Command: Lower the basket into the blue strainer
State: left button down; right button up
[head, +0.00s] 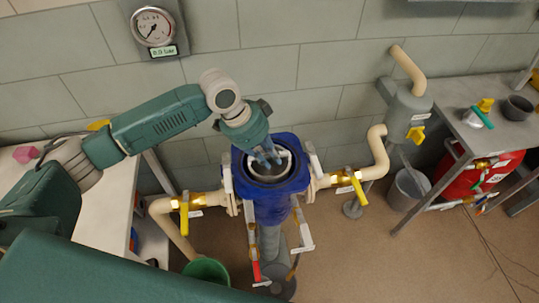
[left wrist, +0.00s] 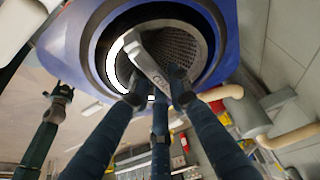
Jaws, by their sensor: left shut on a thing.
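The blue strainer (head: 272,205) stands upright in the middle of the head view, its round mouth open at the top. The grey mesh basket (head: 262,178) is at the mouth, with its pale rim inside the dark bore ring. My left gripper (head: 268,158) is above the mouth, shut on the basket's handle. In the left wrist view the fingers meet at the lettered grey handle (left wrist: 154,72), and the basket's mesh (left wrist: 183,46) shows inside the strainer's ring (left wrist: 92,48). How deep the basket sits is hidden.
Cream pipes with yellow-handled valves (head: 184,212) (head: 357,187) join the strainer on both sides. White clamp arms stand around its mouth. A green bucket (head: 207,271) is on the floor at left. A grey bucket (head: 408,190) and a red tank (head: 482,177) are at right.

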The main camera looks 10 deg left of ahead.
dwell(0.4)
pick_arm(q)
jog(key=shift+f, duration=0.85)
jog(key=shift+f, duration=0.2)
jog(key=shift+f+p, duration=0.6)
jog(key=shift+f, duration=0.15)
dwell(2.1)
